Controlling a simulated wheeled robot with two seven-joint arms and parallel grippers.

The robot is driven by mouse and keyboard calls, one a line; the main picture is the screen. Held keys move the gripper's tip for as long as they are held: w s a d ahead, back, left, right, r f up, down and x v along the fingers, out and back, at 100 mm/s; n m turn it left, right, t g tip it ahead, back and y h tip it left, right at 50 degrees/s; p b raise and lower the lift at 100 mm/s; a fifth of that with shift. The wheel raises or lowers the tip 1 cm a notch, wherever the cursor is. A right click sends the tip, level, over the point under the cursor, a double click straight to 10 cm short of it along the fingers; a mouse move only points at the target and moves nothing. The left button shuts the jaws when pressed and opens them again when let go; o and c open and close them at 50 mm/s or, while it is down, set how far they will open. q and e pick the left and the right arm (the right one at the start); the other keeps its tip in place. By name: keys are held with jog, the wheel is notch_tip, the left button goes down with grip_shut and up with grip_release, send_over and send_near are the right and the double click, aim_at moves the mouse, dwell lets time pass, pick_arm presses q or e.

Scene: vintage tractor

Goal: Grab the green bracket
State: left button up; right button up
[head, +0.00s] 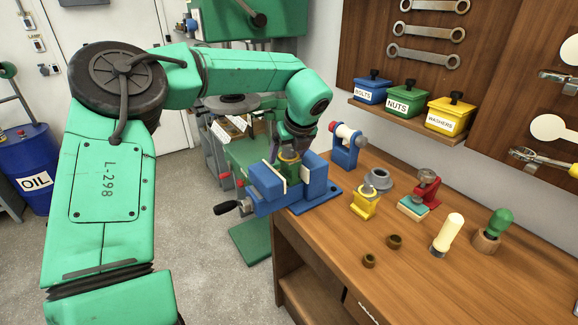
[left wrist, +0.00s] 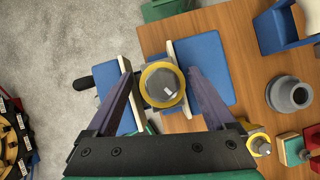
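A small part with a green side (head: 288,160) stands between the jaws of the blue vise (head: 265,186); it is the likeliest green bracket, but its shape is mostly hidden. In the left wrist view, the part in the vise shows from above as a yellow ring (left wrist: 148,76) around a grey centre. My left gripper (head: 291,149) points down over the vise. Its fingers (left wrist: 159,70) are apart, one on each side of the ring, with gaps visible. My right gripper is not in view.
Labelled bins (head: 403,99) sit on a shelf behind.

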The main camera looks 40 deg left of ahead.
pick_arm(q)
jog(key=shift+s, duration=0.1)
grip_shut()
jog(key=shift+r, duration=0.1)
